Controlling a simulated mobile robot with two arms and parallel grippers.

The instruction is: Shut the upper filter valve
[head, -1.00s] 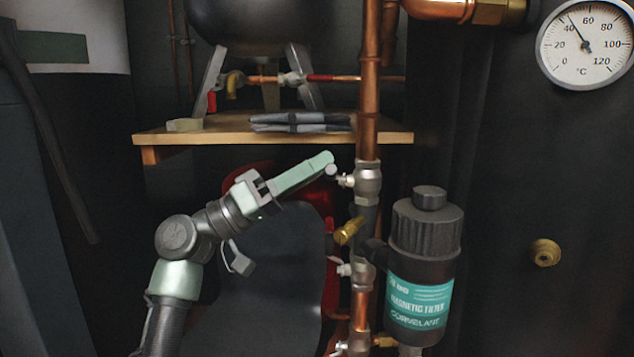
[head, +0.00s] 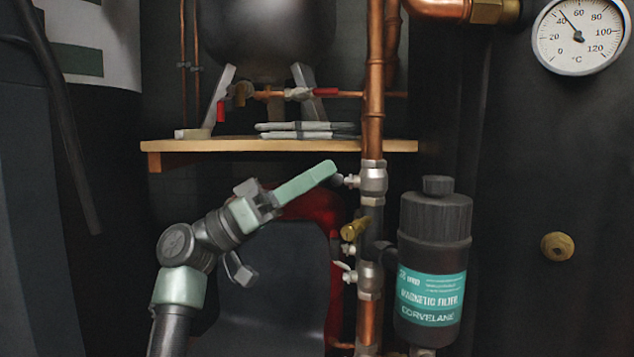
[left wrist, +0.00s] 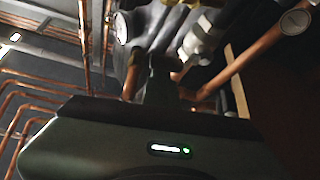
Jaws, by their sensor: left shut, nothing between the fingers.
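The upper filter valve (head: 373,181) is a silver valve body on the vertical copper pipe in the head view. A small stem (head: 351,181) points left from it, and a dark end piece beside my fingertips may be its handle. My left gripper (head: 331,169) is shut and empty. Its pale green fingers slant up to the right and end just left of the stem. I cannot tell whether they touch it. In the left wrist view, the dark gripper body (left wrist: 160,140) fills the bottom and the valve cannot be made out. My right gripper is not in view.
The black magnetic filter (head: 432,255) with a teal label hangs right of the pipe. A lower valve (head: 368,278) and a brass fitting (head: 355,227) sit below the upper one. A wooden shelf (head: 220,146) is above my gripper. A red vessel (head: 320,205) stands behind.

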